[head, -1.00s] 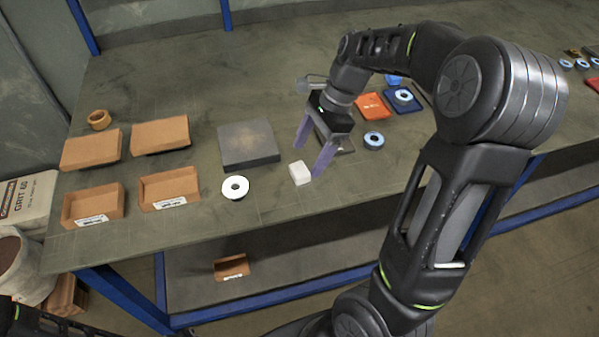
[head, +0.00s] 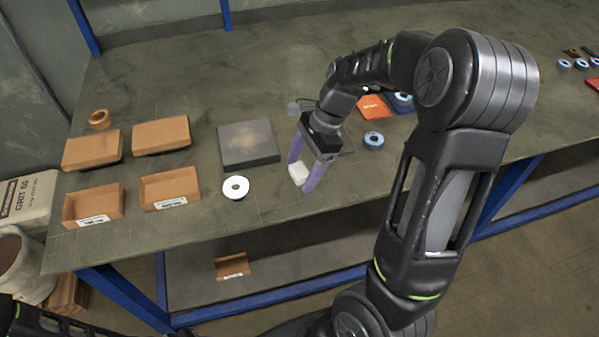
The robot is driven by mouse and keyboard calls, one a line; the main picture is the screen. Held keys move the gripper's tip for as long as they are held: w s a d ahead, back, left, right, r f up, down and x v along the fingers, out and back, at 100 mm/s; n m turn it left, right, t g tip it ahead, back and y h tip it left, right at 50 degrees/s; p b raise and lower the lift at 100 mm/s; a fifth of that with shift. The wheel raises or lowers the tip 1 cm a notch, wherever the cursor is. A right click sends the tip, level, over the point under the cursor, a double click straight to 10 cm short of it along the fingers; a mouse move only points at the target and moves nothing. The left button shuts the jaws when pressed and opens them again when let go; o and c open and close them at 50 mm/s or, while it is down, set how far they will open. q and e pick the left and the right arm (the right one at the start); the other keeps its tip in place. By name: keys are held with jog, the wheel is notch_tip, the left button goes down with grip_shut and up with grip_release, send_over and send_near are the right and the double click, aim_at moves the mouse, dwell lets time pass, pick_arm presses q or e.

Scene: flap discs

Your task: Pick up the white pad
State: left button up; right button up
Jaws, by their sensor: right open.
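The white pad (head: 299,174) is a small white block on the bench top, right of the white disc and near the bench's front edge. My right gripper (head: 300,175) is open and points down at the pad. Its two purple fingers stand on either side of the pad, one at its far left and one at its near right. I cannot tell whether either finger touches it. Part of the pad is hidden behind the nearer finger. My left gripper is not in view.
A white disc (head: 236,187) and a dark grey plate (head: 248,144) lie left of the pad. Several brown boxes (head: 92,149) stand further left. A blue disc (head: 374,140) and an orange packet (head: 375,107) lie to the right. The back of the bench (head: 200,70) is clear.

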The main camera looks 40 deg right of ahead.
aim_at(302, 169)
jog(key=c, duration=1.4)
notch_tip(302, 169, up, 10)
jog(key=shift+r, duration=0.1)
dwell(0.6)
